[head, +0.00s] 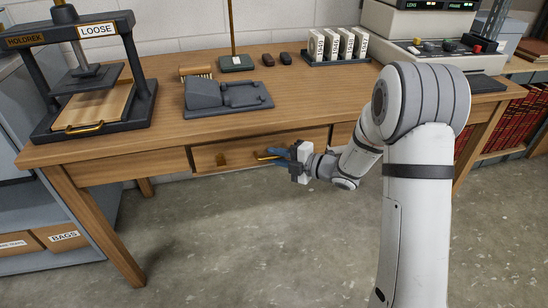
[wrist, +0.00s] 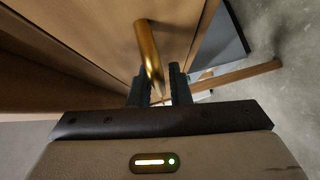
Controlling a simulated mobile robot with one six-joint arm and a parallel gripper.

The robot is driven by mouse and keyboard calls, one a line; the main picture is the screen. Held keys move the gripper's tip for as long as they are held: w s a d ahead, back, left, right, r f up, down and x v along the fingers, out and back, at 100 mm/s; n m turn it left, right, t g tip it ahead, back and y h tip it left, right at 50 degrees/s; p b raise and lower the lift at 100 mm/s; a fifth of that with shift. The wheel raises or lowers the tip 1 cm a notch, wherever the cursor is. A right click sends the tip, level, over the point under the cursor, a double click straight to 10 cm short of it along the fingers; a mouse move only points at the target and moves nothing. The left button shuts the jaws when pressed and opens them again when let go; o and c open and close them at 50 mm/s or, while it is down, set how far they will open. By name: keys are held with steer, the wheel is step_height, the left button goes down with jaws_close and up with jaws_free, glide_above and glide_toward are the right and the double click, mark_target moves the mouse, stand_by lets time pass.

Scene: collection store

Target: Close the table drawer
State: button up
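The wooden table (head: 300,95) has a drawer front (head: 240,151) in its middle, with brass hardware (head: 221,159) on it. The drawer front seems to stand slightly proud of the panels beside it; how far is hard to tell. My gripper (head: 278,155) is in front of the drawer's right half, by the brass handle. In the wrist view, the brass handle (wrist: 149,50) runs down between the two dark fingers of my gripper (wrist: 157,83). The fingers are apart, with a small gap beside the handle.
A press (head: 95,75) stands at the table's left end. A grey device (head: 228,95), a rack of white boxes (head: 338,45) and a control console (head: 435,50) also stand on top. Shelves flank both ends. The concrete floor (head: 230,240) in front is clear.

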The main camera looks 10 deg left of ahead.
stand_by(0.4)
steer(key=p+v, duration=0.2)
steer(key=v, duration=0.5)
steer(key=shift+s+d, duration=0.2)
steer(key=shift+d, duration=0.1)
